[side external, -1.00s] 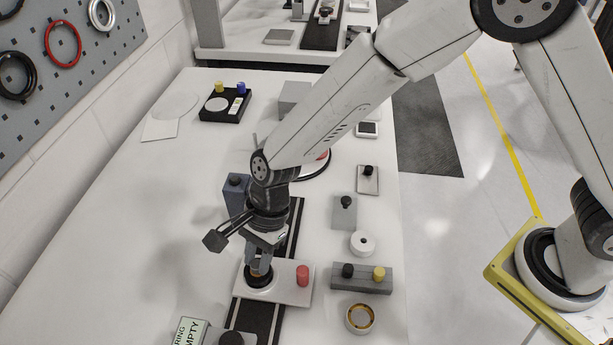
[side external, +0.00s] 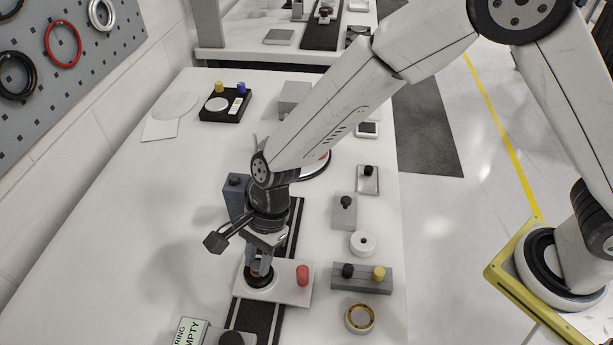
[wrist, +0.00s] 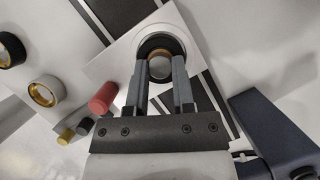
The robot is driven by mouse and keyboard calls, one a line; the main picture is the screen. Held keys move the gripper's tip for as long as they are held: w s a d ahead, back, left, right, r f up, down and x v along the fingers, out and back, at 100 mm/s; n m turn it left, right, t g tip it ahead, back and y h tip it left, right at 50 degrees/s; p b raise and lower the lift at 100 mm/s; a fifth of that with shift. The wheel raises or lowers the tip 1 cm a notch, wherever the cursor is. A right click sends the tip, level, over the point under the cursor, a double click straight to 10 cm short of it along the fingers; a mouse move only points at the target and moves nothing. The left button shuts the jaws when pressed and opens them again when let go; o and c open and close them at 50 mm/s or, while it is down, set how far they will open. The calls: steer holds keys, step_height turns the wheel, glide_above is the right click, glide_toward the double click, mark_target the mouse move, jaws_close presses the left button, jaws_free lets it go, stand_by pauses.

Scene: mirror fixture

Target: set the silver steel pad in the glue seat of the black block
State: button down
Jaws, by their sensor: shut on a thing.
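My gripper (side external: 260,268) points down at a white plate (side external: 285,292) with a red peg. Its fingers (wrist: 161,72) are shut on a small round piece (wrist: 160,68) with a brown rim and a grey face. The piece sits within a black ring (wrist: 153,45) on the plate; the contact below is hidden. I cannot tell whether this piece is the steel pad. A silvery plate with a black knob (side external: 367,186) lies to the right on the table. A black block (side external: 212,113) with a pale disc, a yellow knob and a blue knob stands at the back.
A grey bar (side external: 362,287) with black and yellow knobs, a white ring (side external: 363,243) and a gold-lined cup (side external: 360,318) stand to the right. A dark blue block (side external: 236,200) stands close behind my gripper. The table's left side is mostly clear.

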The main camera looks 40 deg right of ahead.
jaws_free()
stand_by(0.5)
steer(key=shift+r, duration=0.15)
steer(key=shift+r, duration=3.35)
steer(key=shift+d, duration=0.1)
